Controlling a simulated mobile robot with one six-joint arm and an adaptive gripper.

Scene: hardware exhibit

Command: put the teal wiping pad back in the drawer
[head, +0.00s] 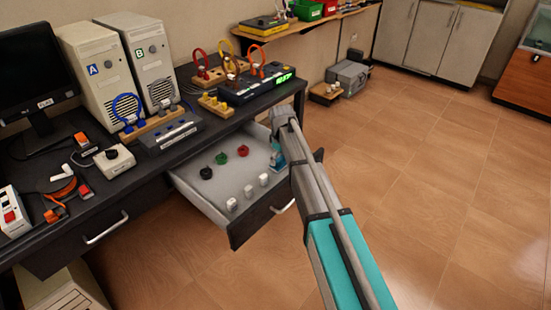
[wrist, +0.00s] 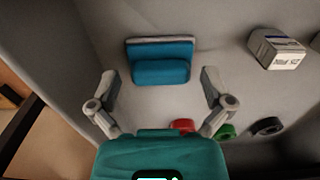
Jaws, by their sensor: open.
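The teal wiping pad (wrist: 160,66) is inside the open drawer (head: 205,200), on its pale grey floor in the wrist view. It has a blue-teal body with a grey strip along one edge. My gripper (wrist: 159,78) is open, with one finger on either side of the pad's near part and a visible gap to each side. Whether the pad touches the drawer floor all over is hard to tell. In the head view my arm reaches into the drawer's right end and hides most of that area, so the pad is not clearly visible there.
The desk (head: 150,170) above carries computers and cable stands. The tiled floor to the right is clear.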

